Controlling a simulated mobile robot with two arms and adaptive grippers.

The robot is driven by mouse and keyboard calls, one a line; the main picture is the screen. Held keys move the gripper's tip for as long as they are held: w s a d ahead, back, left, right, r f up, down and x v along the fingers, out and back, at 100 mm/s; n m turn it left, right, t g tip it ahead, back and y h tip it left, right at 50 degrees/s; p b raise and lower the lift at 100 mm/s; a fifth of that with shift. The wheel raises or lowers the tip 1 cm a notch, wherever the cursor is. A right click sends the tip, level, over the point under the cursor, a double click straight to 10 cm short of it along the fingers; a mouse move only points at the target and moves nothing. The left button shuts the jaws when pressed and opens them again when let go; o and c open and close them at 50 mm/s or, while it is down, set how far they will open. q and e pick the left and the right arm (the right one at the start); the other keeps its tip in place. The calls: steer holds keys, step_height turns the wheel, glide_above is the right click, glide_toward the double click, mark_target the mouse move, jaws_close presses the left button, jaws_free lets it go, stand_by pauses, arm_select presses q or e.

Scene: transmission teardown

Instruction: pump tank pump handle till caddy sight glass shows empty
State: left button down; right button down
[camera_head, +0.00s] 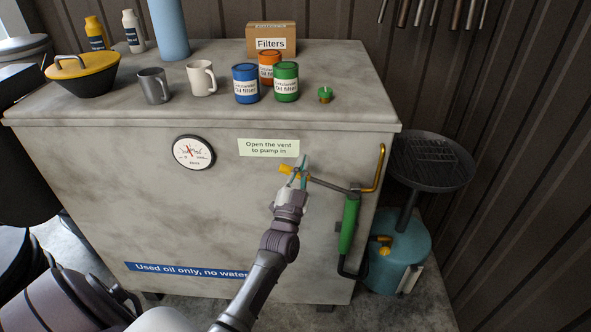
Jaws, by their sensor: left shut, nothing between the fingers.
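A large pale tank (110,185) has a hand pump with a green barrel (349,222) on its front at the right. A brass-coloured pump handle (380,165) rises beside the barrel. A dark pipe runs from the barrel to a yellow fitting (286,170) under the vent sign. My left gripper (301,167) is shut and empty at this fitting, left of the pump handle and apart from it; contact with the fitting is unclear. A teal caddy (408,250) stands right of the tank. A pale strip on its side may be the sight glass; its level is unreadable.
On the tank top (340,60) stand mugs, oil filter cans, a Filters box (271,40), bottles and a funnel-like yellow-lidded bowl (83,72). A small green cap (324,94) sits near the right. A round gauge (194,152) is on the front. A dark pan (432,160) tops the caddy.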

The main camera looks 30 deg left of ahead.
arm_select(q)
steer(key=f, duration=0.1)
steer(key=a+f, duration=0.1)
steer(key=f, duration=0.1)
steer(key=shift+s+a+f, duration=0.2)
steer(key=shift+a+f, duration=0.15)
steer(key=shift+f, duration=0.05)
